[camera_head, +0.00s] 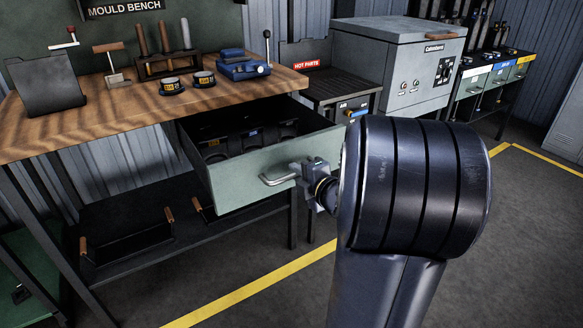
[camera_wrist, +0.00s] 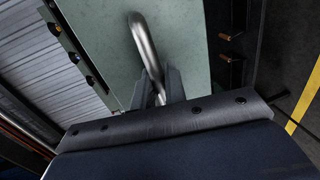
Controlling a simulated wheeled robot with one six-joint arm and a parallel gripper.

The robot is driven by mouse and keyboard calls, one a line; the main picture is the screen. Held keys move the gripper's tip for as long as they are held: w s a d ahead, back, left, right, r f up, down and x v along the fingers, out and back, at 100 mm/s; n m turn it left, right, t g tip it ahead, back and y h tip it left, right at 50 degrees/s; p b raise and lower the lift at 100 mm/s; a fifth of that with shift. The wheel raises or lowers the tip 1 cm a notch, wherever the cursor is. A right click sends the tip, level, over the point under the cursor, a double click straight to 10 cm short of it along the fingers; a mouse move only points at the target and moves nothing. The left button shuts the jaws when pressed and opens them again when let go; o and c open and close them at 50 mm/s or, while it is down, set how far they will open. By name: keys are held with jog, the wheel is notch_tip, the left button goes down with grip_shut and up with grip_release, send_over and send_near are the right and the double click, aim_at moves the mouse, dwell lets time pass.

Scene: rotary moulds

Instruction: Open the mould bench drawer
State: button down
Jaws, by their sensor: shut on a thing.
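The mould bench (camera_head: 75,130) has a wooden top and dark legs. Its pale green drawer (camera_head: 240,192) stands pulled well out, and dark parts with small labels lie inside it. The drawer's curved metal handle (camera_head: 277,181) is on the front face. It also shows in the wrist view (camera_wrist: 146,45), against the green drawer front (camera_wrist: 95,30). My gripper (camera_head: 297,177) is at the right end of the handle. In the wrist view, my gripper's fingers (camera_wrist: 158,90) are closed around the lower part of the handle. The fingertips are partly hidden by the handle.
On the bench top are a blue device (camera_head: 242,68), a tool rack (camera_head: 170,66) and two small labelled pucks. A dark lower shelf (camera_head: 120,255) holds wooden-handled trays. A grey oven-like cabinet (camera_head: 400,65) stands to the right. Floor with a yellow line (camera_head: 270,280) is open in front.

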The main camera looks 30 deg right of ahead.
jog(key=shift+s, duration=0.2)
jog(key=c, duration=1.5)
grip_release()
jog(key=shift+p+v, duration=1.3)
jog(key=shift+v, duration=4.05)
jog(key=b+x, duration=0.2)
jog(key=x, duration=0.9)
jog(key=shift+w+b, duration=0.15)
jog(key=shift+b, duration=0.15)
